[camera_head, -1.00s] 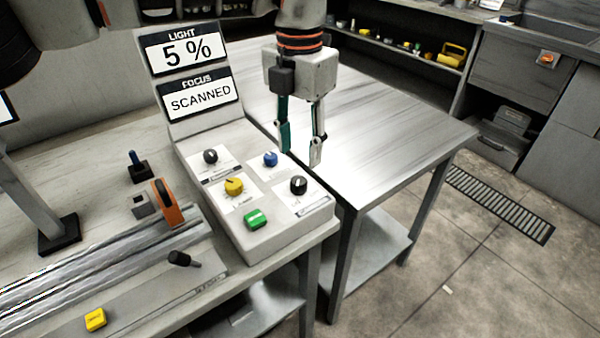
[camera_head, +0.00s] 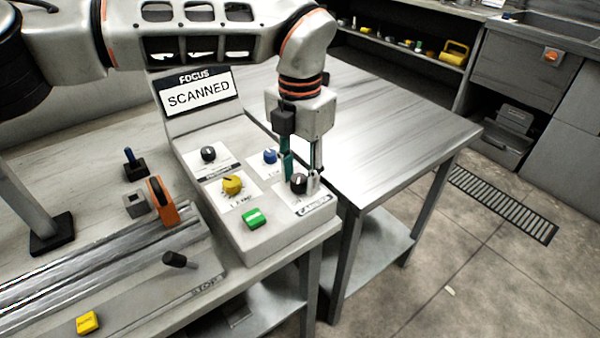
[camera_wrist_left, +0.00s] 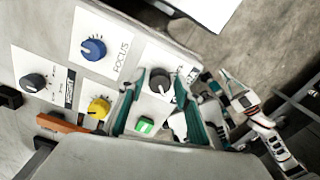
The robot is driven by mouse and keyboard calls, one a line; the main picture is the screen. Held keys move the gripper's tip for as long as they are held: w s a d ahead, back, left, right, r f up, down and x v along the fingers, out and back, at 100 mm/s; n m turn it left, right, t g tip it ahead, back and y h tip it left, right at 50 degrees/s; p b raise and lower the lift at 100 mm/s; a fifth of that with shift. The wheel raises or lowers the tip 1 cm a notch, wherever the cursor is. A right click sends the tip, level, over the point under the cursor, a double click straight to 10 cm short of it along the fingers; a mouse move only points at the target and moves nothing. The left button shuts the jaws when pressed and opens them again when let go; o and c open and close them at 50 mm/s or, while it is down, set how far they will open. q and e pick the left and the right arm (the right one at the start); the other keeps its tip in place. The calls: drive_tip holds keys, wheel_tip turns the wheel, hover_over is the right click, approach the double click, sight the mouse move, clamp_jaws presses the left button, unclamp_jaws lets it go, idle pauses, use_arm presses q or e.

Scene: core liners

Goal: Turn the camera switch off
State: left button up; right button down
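The camera switch is a black knob (camera_head: 298,183) on a white plate marked CAMERA, at the front right of the sloped console (camera_head: 270,236). The black knob also shows in the wrist view (camera_wrist_left: 159,82). My left gripper (camera_head: 301,182) points down at it, its fingers apart on either side of the knob. Whether they touch it I cannot tell. The knob's pointer is not clear. In the wrist view, what looks like my right gripper (camera_wrist_left: 228,92) is at the right, small and unclear.
The console also has a blue knob (camera_head: 270,156), a yellow knob (camera_head: 232,184), another black knob (camera_head: 208,153) and a green button (camera_head: 252,218) close by. The FOCUS display (camera_head: 198,94) reads SCANNED. A bare metal table (camera_head: 390,130) stands to the right.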

use_arm(q)
drive_tip(key=c, duration=0.7)
